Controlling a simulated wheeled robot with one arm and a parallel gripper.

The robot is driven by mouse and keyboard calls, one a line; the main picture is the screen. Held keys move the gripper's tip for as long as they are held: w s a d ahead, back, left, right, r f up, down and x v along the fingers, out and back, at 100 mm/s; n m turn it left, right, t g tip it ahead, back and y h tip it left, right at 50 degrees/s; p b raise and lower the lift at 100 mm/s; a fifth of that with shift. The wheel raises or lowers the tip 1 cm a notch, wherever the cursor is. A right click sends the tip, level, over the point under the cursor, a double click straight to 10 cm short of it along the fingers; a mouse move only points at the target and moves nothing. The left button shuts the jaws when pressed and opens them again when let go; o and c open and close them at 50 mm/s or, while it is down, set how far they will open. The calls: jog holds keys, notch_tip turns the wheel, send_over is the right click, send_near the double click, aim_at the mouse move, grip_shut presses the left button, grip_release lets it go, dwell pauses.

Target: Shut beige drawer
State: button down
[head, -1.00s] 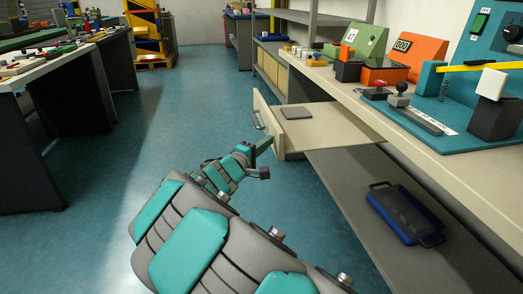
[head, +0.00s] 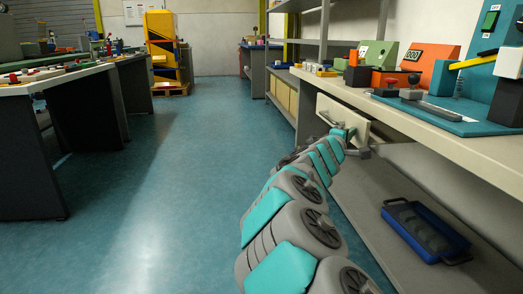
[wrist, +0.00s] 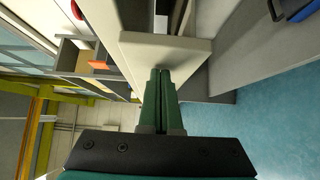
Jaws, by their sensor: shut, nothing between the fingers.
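The beige drawer (head: 327,108) is under the workbench top in the head view. In the wrist view, the green fingers of my gripper (wrist: 160,74) are together and empty. Their tips are at the beige front panel (wrist: 188,50), touching or very nearly so.
The workbench (head: 440,118) carries a teal gate device (head: 505,100) and orange and green boxes. A blue tray (head: 425,232) lies on the shelf below. Another bench (head: 60,90) stands at the left. The blue floor between is clear.

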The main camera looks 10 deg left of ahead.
aim_at(360, 134)
jog(key=shift+w+d+b, duration=0.25)
jog(key=shift+d+b, duration=0.1)
jog(key=shift+d, duration=0.5)
jog(key=shift+w+d+b, duration=0.2)
jog(key=shift+d+b, duration=0.1)
jog(key=shift+d, duration=0.55)
jog(key=shift+d, duration=0.1)
